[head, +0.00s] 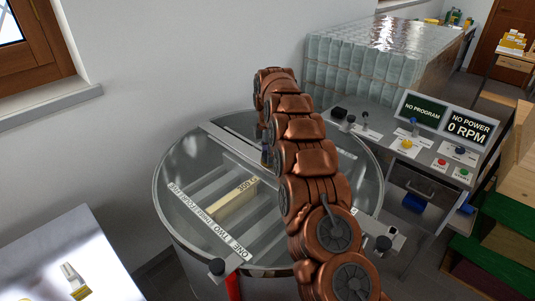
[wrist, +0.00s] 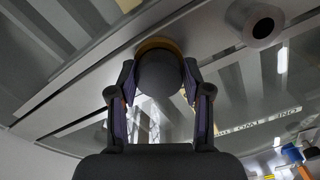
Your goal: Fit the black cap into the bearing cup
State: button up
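In the wrist view the black cap (wrist: 160,76) is a dark rounded piece between the two fingers of my gripper (wrist: 160,84). The fingers appear closed on its sides. A brass-coloured ring (wrist: 157,43), which looks like the bearing cup, shows as an arc just beyond the cap, at a metal bar. The cap covers most of this ring, so I cannot tell whether they touch or the cap sits inside. In the head view my copper arm reaches over the tank and hides the cap and the cup.
The round metal tank (head: 161,209) has a clear top with bars across it. A metal cylinder with a dark hole (wrist: 259,22) is right of the cap. A control desk (head: 433,157) stands right; a shiny table (head: 60,262) left.

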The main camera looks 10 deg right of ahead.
jog(key=o, duration=0.3)
jog(key=shift+r+b, duration=1.2)
jog(key=shift+r, duration=2.3)
notch_tip(320, 180, up, 5)
jog(key=p, duration=0.4)
jog(key=shift+p, duration=0.35)
jog(key=shift+r, duration=0.1)
